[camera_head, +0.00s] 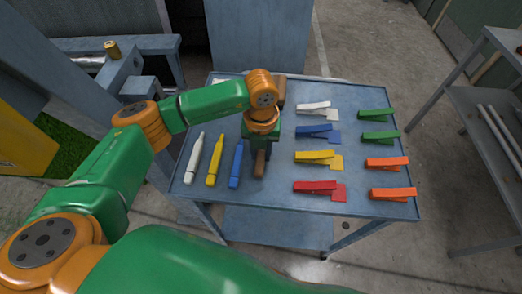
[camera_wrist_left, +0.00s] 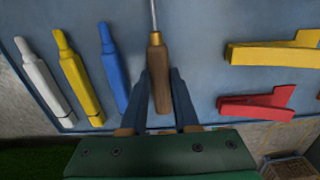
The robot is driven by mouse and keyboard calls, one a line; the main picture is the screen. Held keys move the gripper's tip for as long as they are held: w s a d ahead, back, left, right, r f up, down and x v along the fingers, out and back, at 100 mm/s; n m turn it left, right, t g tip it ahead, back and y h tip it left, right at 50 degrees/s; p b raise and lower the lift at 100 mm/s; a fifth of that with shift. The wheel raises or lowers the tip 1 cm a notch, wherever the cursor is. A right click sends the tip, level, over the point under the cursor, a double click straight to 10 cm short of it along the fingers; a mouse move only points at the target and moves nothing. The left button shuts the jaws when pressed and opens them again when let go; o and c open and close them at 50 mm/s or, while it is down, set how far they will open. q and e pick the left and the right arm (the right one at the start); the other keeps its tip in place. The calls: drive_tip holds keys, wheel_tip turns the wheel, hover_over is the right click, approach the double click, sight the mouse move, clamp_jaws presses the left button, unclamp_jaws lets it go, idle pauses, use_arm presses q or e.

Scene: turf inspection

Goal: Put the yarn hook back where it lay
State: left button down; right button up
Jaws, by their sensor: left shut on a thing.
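The yarn hook has a brown wooden handle (camera_wrist_left: 160,82), a brass-coloured collar and a thin metal shaft (camera_wrist_left: 153,15). My left gripper (camera_wrist_left: 160,92) is shut on the handle, one dark finger on each side, in the left wrist view. In the head view the left gripper (camera_head: 260,147) is over the blue table (camera_head: 275,196), right of the blue marker. The end of the handle (camera_head: 260,164) shows below it. The gripper hides the rest of the hook there. I cannot tell whether the hook touches the table. My right gripper is not in view.
White (camera_head: 193,158), yellow (camera_head: 215,160) and blue (camera_head: 236,163) markers lie left of the gripper. Several coloured clips, including a blue clip (camera_head: 314,130) and a red clip (camera_head: 315,187), lie to the right. Bare table lies between the gripper and clips.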

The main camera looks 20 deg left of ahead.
sight(261, 154)
use_arm(q)
drive_tip(key=shift+f, duration=0.5)
drive_tip(key=shift+w+f, duration=0.1)
drive_tip(key=shift+w, duration=0.05)
drive_tip(key=shift+f+b, duration=0.2)
drive_tip(key=shift+b, duration=0.1)
drive_tip(key=c, duration=0.7)
unclamp_jaws()
drive_tip(key=shift+r, duration=0.15)
drive_tip(key=shift+o, duration=0.2)
drive_tip(key=shift+r, duration=0.1)
drive_tip(key=shift+r, duration=0.25)
wheel_tip(261, 154, up, 12)
drive_tip(key=b, duration=0.1)
drive_tip(key=shift+f, duration=0.2)
